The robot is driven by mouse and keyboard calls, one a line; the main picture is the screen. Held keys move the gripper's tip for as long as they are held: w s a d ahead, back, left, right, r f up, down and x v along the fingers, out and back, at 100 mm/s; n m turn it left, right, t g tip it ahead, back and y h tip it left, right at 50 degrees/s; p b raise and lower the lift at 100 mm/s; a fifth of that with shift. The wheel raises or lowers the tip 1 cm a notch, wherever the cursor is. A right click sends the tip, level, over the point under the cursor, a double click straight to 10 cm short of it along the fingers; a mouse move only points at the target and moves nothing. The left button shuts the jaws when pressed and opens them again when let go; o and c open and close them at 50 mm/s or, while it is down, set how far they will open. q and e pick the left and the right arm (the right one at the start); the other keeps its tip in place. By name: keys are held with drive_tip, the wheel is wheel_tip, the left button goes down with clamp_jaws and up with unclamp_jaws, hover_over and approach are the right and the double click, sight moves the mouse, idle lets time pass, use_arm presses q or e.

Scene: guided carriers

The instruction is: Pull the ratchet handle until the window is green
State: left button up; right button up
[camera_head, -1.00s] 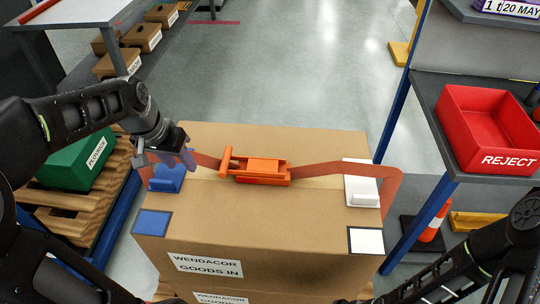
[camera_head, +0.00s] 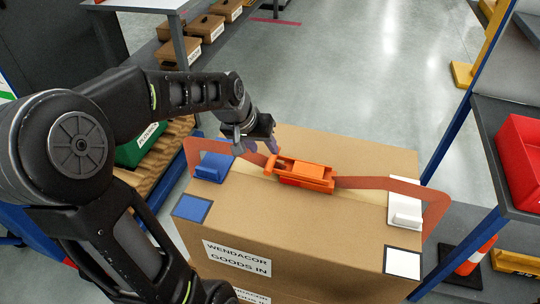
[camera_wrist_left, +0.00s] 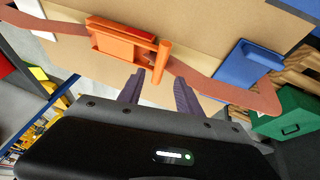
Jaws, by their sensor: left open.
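The orange ratchet (camera_head: 305,172) sits on top of a cardboard box (camera_head: 300,235), in line with an orange-brown strap (camera_head: 375,183). Its handle (camera_head: 268,170) is at its left end; in the left wrist view the handle (camera_wrist_left: 161,62) is a crossbar. A red strip (camera_head: 290,182) shows along the ratchet's side; I cannot tell if it is the window. No green shows on the ratchet. My left gripper (camera_head: 264,150) is open just above and behind the handle. In the left wrist view its fingers (camera_wrist_left: 157,86) point at the handle, apart from it. My right gripper is out of view.
The strap bulges out at both sides. A shelf with a red bin (camera_head: 522,160) stands right; a green bin (camera_head: 140,147) is left, behind my arm.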

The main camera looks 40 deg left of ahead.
sight(271, 158)
use_arm(q)
drive_tip(key=x, duration=0.6)
drive_tip(key=shift+w+f, duration=0.15)
drive_tip(key=shift+f, duration=0.2)
drive_tip(key=shift+c, duration=0.4)
clamp_jaws()
idle(0.7)
